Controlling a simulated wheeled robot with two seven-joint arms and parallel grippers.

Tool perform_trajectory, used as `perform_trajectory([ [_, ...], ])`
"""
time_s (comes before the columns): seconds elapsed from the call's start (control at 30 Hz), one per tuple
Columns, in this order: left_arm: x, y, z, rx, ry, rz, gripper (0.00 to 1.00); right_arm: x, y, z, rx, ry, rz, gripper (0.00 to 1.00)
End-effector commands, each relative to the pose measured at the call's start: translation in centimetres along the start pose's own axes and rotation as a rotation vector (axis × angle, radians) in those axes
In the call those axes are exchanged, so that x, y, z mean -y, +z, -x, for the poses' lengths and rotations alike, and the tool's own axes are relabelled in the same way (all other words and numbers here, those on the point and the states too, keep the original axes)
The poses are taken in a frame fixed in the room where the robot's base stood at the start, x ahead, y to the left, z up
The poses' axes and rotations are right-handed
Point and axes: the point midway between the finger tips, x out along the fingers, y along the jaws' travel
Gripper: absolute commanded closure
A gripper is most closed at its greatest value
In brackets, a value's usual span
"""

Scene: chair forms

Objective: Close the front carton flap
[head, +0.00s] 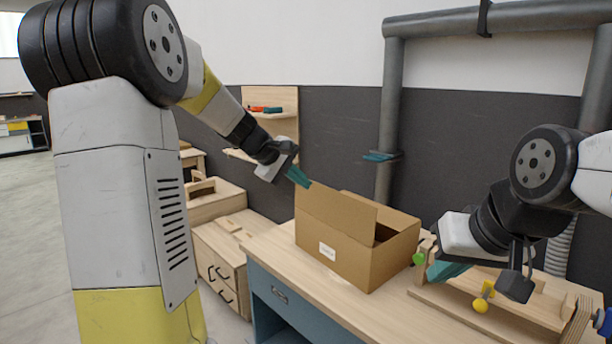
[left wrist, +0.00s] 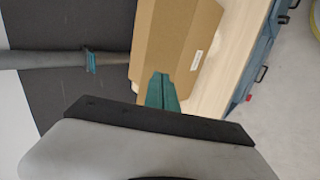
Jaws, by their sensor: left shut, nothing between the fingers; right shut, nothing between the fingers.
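The brown cardboard carton (head: 335,257) stands on the wooden worktop, with a white label on its front side. Its front flap (head: 335,208) stands up from the front top edge and hides much of the top. A dark gap into the carton shows at the right. My left gripper (head: 298,176) is shut and empty, its teal fingertips near the upper left corner of the flap; I cannot tell if they touch. In the left wrist view its fingers (left wrist: 161,92) overlap the carton (left wrist: 172,45). My right gripper (head: 447,271) is shut and empty, to the right of the carton.
The worktop (head: 305,293) is bare in front of the carton. A wooden fixture (head: 510,302) with yellow and green knobs lies at the right, under my right arm. A grey pipe frame (head: 391,110) stands behind. Wooden drawers (head: 220,262) stand at the left.

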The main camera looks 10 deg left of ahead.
Motion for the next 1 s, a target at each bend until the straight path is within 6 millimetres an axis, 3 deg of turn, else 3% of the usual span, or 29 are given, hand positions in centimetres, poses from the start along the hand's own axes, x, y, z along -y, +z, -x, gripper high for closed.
perform_trajectory([
  [0.2,0.1,0.1,-4.8,0.003,-0.003,-0.001,1.0,0.0,0.0,0.0,0.0,0.0,0.0,1.0],
  [0.4,-1.9,0.1,-6.9,0.001,0.0,-0.004,1.0,0.0,0.0,0.0,0.0,0.0,0.0,1.0],
  [1.0,-2.6,0.0,-7.6,0.0,-0.005,-0.004,1.0,0.0,0.0,0.0,0.0,0.0,0.0,1.0],
])
